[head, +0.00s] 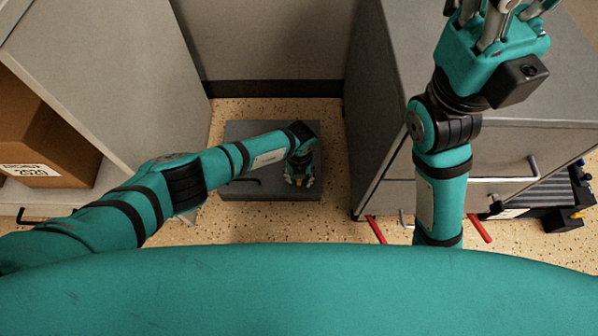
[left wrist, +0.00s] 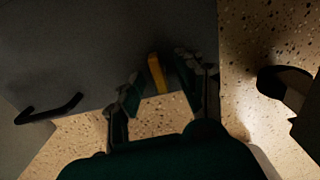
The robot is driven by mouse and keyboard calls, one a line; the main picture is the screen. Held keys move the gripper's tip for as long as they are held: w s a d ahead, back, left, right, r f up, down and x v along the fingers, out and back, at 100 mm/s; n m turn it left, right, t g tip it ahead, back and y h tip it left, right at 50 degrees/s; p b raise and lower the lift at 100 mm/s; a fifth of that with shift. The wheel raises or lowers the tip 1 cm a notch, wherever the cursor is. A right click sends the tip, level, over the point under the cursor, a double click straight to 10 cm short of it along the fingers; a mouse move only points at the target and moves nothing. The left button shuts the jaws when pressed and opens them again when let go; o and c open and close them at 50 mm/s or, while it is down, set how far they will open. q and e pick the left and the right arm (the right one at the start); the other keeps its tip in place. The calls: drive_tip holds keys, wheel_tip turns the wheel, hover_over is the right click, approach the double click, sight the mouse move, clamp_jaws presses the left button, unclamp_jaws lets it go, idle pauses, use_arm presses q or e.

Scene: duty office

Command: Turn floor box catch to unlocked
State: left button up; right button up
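The grey floor box (head: 270,191) sits on the speckled floor between two cabinets, partly hidden under my left forearm. Its yellow catch (left wrist: 157,73) shows in the left wrist view at the box's edge. My left gripper (head: 299,181) points down at the right part of the box. In the left wrist view its fingers (left wrist: 160,82) are apart, one on each side of the catch, with gaps visible. My right gripper (head: 495,14) is raised at the upper right, far from the box; its fingertips are cut off by the picture's edge.
A black handle (head: 245,181) is on the box's left part. A grey drawer cabinet (head: 520,150) stands close on the right. A shelf with a cardboard box (head: 45,140) is on the left. A wall closes the back. Dark equipment (head: 545,205) lies at far right.

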use_arm(q)
wheel_tip(320, 180, up, 12)
idle(0.4)
drive_tip(key=shift+f, duration=0.1)
idle(0.4)
